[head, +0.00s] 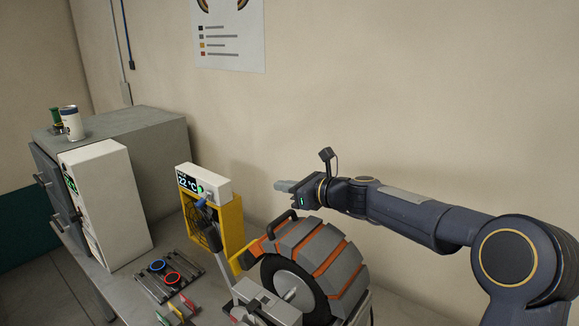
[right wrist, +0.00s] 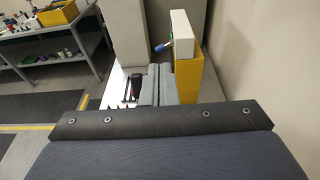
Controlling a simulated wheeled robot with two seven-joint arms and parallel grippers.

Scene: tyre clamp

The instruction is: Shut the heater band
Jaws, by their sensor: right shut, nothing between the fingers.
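The heater band (head: 312,247), made of grey segments with orange edges, lies over the top of a black tyre (head: 271,272) with a grey hub. A black handle (head: 283,223) stands on the band's upper left side. From here I cannot tell whether the band's ends meet. My right gripper (head: 281,185) is above and behind the band, apart from it, pointing left. It is shut and empty; its grey fingers also show in the right wrist view (right wrist: 153,85). My left gripper is not in view.
A yellow unit with a white display box (head: 205,180) reading 22 °C stands left of the tyre. A white cabinet (head: 110,205) and grey cabinet (head: 160,128) stand farther left. A dark rack (head: 170,284) with red and blue rings lies in front. The wall is close behind.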

